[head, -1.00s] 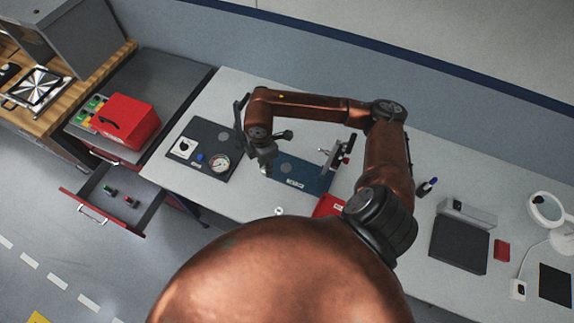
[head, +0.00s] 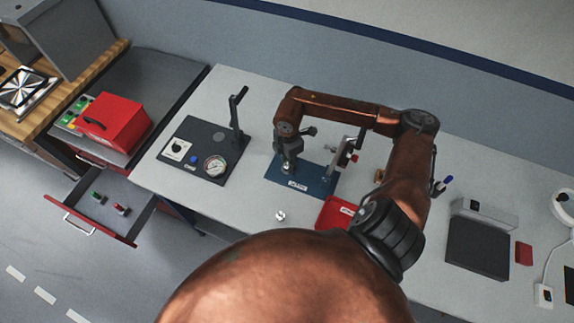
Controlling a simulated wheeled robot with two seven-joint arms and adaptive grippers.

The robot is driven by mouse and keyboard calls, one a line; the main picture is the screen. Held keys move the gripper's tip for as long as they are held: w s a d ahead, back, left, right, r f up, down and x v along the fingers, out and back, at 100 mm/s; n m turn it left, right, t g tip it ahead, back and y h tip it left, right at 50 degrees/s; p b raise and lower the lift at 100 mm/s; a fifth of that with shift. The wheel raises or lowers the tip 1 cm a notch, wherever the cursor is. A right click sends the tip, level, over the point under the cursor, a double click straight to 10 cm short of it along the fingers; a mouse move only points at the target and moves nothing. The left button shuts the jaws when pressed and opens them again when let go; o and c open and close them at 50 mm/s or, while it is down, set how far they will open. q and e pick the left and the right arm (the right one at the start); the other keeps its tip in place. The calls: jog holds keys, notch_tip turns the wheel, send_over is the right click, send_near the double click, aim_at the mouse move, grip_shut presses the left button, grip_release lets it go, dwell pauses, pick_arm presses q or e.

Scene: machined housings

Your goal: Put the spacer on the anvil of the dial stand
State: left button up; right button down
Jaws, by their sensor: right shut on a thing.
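My right gripper (head: 287,168) points down over the left part of a blue base plate (head: 318,188) with a white label. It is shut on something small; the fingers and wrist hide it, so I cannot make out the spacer. A metal upright with an arm and a red tip (head: 347,153) stands at the plate's right side. A dark base plate (head: 220,137) to the left carries a round dial (head: 214,165) and a black post. I cannot tell for certain which plate is the dial stand, and I see no clear anvil. My left gripper is out of view.
A small silver part (head: 280,216) lies on the light table in front of the blue plate. A red tray (head: 337,212) is partly behind my arm. An open drawer (head: 105,205) is at left.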

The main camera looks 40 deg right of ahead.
jog(key=shift+f, duration=0.1)
jog(key=shift+f, duration=0.1)
jog(key=c, duration=2.2)
grip_release()
jog(key=shift+f, duration=0.1)
jog(key=o, duration=0.5)
notch_tip(320, 180, up, 12)
jog(key=shift+r, duration=0.2)
